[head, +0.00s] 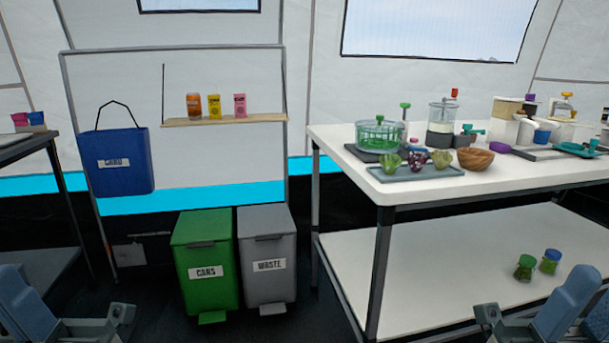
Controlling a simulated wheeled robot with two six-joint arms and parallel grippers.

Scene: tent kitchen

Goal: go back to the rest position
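My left gripper (88,325) is at the bottom left of the head view, its fingers pointing forward above the dark floor. My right gripper (505,322) is at the bottom right, in front of the table's lower shelf. Each gripper shows only in part, cut off by the lower picture edge. No object shows between the visible fingers, and the gap between them is hard to make out. Neither gripper visibly touches anything.
A white table (335,140) on the right carries a tray (440,175), a wooden bowl (475,158) and kitchen gear. Two jars (525,267) stand on its lower shelf (430,270). Green (208,285) and grey bins (268,290) stand left of it. Dark floor lies in front.

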